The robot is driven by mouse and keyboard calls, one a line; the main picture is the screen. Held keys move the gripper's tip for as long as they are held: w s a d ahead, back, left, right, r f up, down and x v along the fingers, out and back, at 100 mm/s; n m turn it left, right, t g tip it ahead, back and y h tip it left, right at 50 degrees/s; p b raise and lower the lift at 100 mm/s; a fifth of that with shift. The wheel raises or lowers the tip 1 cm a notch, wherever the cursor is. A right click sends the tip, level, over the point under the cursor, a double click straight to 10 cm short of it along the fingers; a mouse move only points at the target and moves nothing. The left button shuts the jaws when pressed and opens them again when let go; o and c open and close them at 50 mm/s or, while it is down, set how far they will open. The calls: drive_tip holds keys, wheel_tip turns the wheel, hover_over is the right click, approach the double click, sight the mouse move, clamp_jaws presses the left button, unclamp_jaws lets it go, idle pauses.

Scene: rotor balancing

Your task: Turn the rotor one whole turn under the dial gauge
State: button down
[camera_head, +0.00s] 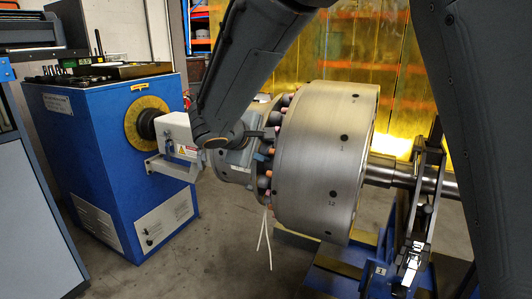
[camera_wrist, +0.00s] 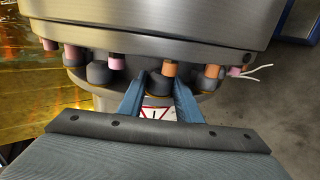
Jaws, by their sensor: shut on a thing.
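The rotor (camera_head: 312,165) is a large brushed-steel drum with small dark holes and numbers around its rim, lying on a horizontal shaft (camera_head: 405,175). Its lower rim fills the top of the wrist view (camera_wrist: 160,20). Dark round knobs and pink and orange pegs ring its left face. My gripper (camera_wrist: 158,92) has its two blue fingers shut on a dark knob (camera_wrist: 158,84) of this ring. In the head view my gripper (camera_head: 264,157) is at the rotor's left face, partly hidden by my arm. I cannot make out a dial gauge.
A blue machine cabinet (camera_head: 105,160) with a drive spindle stands at left. A dark bearing stand (camera_head: 425,190) carries the shaft at right, above a blue base. White strands (camera_head: 265,238) hang below the rotor. Yellow translucent curtains (camera_head: 400,75) close off the back.

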idle(0.4)
drive_tip(key=c, duration=1.6)
unclamp_jaws()
drive_tip(key=shift+a, duration=0.1)
drive_tip(key=p+v, duration=0.1)
drive_tip(key=v, duration=0.7)
drive_tip(key=shift+f, duration=0.1)
